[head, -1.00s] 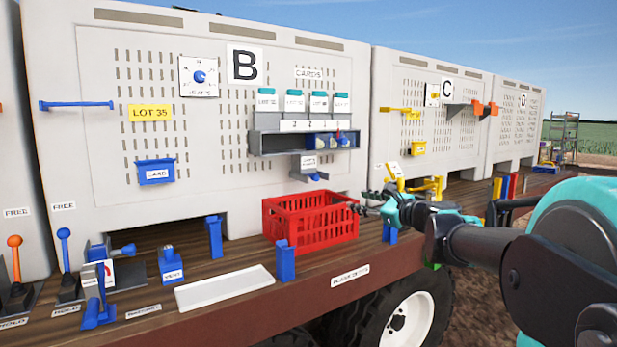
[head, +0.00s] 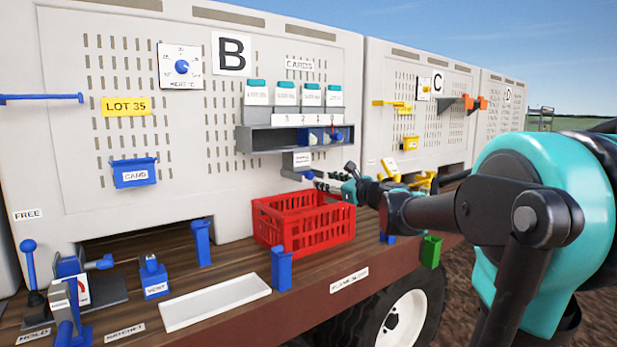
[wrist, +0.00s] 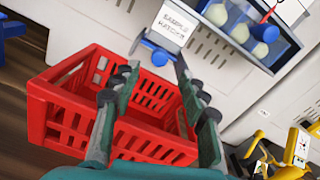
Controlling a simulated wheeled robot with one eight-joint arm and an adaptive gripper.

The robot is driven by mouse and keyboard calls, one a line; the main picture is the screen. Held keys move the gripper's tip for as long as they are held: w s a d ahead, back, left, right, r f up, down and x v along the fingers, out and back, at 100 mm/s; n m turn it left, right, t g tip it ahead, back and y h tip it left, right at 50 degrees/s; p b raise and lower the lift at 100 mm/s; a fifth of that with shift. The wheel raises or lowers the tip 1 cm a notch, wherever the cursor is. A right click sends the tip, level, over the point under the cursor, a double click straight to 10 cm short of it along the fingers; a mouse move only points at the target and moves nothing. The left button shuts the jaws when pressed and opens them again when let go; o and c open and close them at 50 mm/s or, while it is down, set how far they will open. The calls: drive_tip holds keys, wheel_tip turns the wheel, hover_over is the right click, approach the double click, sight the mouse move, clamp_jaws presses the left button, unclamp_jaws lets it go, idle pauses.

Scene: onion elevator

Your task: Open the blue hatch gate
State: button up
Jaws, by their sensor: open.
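The blue hatch gate (wrist: 159,57) is a small blue piece with a rounded knob. It sits below a white label reading "SAMPLE HATCH" in the wrist view. In the head view the blue gate (head: 307,175) shows small under the card shelf on box B. My gripper (wrist: 155,70) is open, with one finger on each side of the gate in the wrist view. I cannot tell whether either finger touches it. In the head view my gripper (head: 328,181) is just right of the gate, above the red crate's back edge.
The red crate (head: 262,219) stands on the wooden deck below the gate, and its rim is close under my fingers. The grey shelf (head: 243,138) with onions is above. Blue posts (head: 281,268) and a white tray (head: 215,301) are in front; yellow parts are right.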

sight(312, 176)
drive_tip(key=x, duration=0.9)
drive_tip(key=shift+w+a, duration=0.15)
drive_tip(key=shift+w, duration=0.05)
clamp_jaws()
